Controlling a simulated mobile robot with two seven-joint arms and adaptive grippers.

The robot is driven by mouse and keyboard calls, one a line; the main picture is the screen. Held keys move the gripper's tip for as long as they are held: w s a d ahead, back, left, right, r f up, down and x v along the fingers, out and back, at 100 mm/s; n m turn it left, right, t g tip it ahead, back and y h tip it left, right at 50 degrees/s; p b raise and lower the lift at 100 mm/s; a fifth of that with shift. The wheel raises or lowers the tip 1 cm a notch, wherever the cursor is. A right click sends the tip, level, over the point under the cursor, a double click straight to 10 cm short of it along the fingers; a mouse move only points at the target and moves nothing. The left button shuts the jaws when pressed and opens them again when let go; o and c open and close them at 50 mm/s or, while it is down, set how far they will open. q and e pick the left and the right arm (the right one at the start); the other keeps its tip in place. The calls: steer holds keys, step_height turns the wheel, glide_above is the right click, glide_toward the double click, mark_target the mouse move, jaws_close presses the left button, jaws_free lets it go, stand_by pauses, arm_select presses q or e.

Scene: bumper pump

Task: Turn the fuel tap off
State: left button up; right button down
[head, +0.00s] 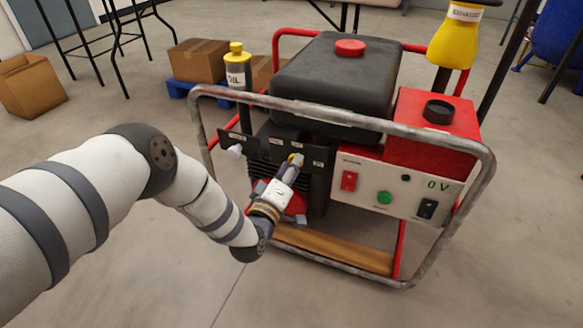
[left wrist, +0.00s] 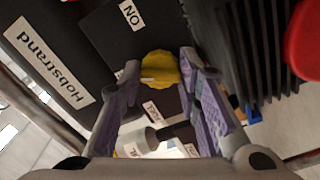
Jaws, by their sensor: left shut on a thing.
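The fuel tap is a small yellow knob (head: 296,159) on the dark front panel of a red and black pump set. In the left wrist view the yellow knob (left wrist: 161,67) sits between my left fingertips, and a white label with "ON" or "NO" lettering is beside it. My left gripper (head: 291,166) reaches the panel from the front left and is shut on the knob. The fingers hide part of the knob in the head view, so its exact angle is hard to tell. My right gripper is not in view.
A tubular metal frame (head: 340,128) surrounds the machine, with its top bar above my gripper. A white knob (head: 235,151) is left on the panel. The control panel with a red switch (head: 349,181) and green button (head: 384,197) is right. The front floor is clear.

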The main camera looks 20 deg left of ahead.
arm_select(q)
steer(key=n, duration=0.4)
steer(key=shift+d+n, duration=0.1)
steer(key=shift+n, duration=0.6)
steer(key=o, duration=1.1)
steer(key=shift+o, duration=0.2)
steer(key=s, duration=1.2)
steer(key=shift+a, duration=0.2)
